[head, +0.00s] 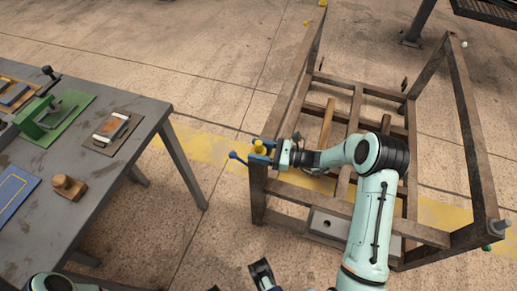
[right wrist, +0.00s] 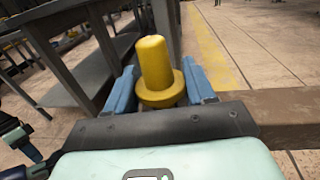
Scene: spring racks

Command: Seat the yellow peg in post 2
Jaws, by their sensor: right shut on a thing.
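The yellow peg (head: 260,147) is upright, with a round flange near its base. In the right wrist view the peg (right wrist: 157,68) stands between the two blue fingers of my right gripper (right wrist: 160,92), which is shut on it. In the head view my right gripper (head: 252,157) is at the top of the rack's near-left post (head: 258,200). The fingers hide the peg's lower end, so I cannot tell whether it is in the post. No post number is readable. My left gripper (head: 263,274) shows only partly at the bottom edge; its fingers are unclear.
The brown metal rack (head: 432,236) has open bars and upright corner posts. A yellow piece (head: 323,3) is on its far-left corner. A grey table (head: 125,155) with fixtures and a tan knobbed block (head: 69,187) stands at the left. Floor is clear between table and rack.

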